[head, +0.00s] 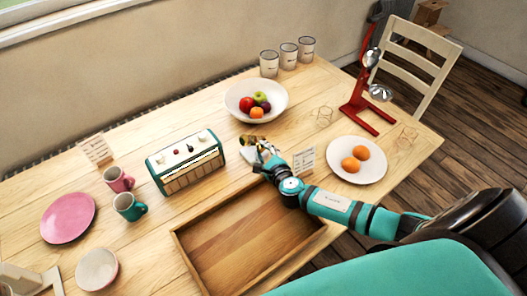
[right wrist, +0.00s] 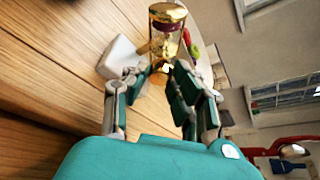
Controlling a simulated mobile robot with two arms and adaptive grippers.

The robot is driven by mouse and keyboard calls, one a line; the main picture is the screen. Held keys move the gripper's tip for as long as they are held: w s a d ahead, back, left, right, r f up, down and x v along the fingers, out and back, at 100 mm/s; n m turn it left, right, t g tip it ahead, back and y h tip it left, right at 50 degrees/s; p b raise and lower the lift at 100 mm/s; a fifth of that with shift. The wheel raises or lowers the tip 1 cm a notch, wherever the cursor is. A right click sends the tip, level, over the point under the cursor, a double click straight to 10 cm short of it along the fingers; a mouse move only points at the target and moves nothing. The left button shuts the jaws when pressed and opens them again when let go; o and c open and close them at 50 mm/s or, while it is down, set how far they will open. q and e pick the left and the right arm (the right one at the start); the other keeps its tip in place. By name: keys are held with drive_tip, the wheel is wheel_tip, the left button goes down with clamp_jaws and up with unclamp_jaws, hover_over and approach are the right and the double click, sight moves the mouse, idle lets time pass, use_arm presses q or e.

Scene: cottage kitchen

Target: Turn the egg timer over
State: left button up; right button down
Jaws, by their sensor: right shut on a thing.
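The egg timer (right wrist: 167,32) is a small hourglass with gold caps and a clear body, seen in the right wrist view just beyond the fingers. In the head view it is a small, partly hidden gold shape (head: 246,140) at the tip of my right gripper (head: 260,150). My right gripper also shows in the right wrist view (right wrist: 158,80), with its fingers shut on the timer's near end. That end is partly hidden by the fingers. Whether the timer touches the table is unclear. My left gripper is not in view.
A white block (right wrist: 119,54) lies close beside the timer. A fruit bowl (head: 233,99) stands behind, a teal radio (head: 164,182) to the left, a small card (head: 304,161) and a plate of oranges (head: 336,172) to the right. An empty wooden tray (head: 230,249) lies in front.

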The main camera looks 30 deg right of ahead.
drive_tip(key=shift+r+m+g+y+p, duration=0.15)
drive_tip(key=shift+m+g+y+p, duration=0.15)
drive_tip(key=shift+m+y+p, duration=0.45)
drive_tip(key=shift+d+m, duration=0.1)
drive_tip(key=shift+m, duration=0.65)
drive_tip(key=shift+m+g+y, duration=0.3)
drive_tip(key=shift+m+y, duration=0.55)
drive_tip(key=shift+m, duration=0.05)
drive_tip(key=shift+m+y+b, duration=0.35)
drive_tip(key=shift+m+y, duration=0.45)
drive_tip(key=shift+m, duration=0.3)
drive_tip(key=shift+d, duration=0.1)
drive_tip(key=c, duration=1.1)
unclamp_jaws()
